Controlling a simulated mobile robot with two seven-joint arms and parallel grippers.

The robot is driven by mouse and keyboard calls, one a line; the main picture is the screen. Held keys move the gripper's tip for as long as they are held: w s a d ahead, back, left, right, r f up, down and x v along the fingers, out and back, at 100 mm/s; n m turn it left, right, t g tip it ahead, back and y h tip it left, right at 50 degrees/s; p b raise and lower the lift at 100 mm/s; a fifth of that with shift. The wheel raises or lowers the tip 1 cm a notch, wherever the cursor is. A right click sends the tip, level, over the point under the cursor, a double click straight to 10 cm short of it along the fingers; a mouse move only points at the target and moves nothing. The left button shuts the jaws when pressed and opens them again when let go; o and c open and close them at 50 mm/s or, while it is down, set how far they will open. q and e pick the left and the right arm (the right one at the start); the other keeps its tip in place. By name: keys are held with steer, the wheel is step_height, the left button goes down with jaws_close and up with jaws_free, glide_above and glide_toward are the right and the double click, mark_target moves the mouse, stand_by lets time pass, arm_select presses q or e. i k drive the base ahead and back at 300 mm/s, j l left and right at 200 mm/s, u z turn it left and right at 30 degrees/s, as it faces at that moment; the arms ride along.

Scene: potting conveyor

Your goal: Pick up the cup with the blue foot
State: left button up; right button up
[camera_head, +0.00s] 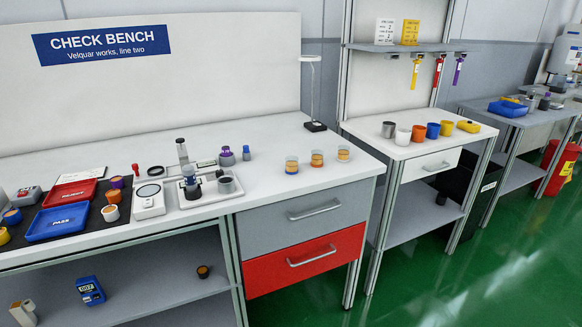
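Neither gripper shows.
A blue tray (62,223), a red tray (70,194), a white scale (149,200) and a grey fixture plate (205,198) crowd the bench's left and middle. A thin lamp (314,125) stands behind the cups. The bench around the three cups is clear.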

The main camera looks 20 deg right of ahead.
mark_target(292, 162)
steer(key=i+l+u, duration=0.1)
steer(key=l, duration=0.25)
steer(key=i+l, duration=0.25)
steer(key=i+l+u, duration=0.15)
steer(key=l, duration=0.3)
steer(key=i+l+u, duration=0.1)
steer(key=l, duration=0.25)
steer(key=i, duration=0.1)
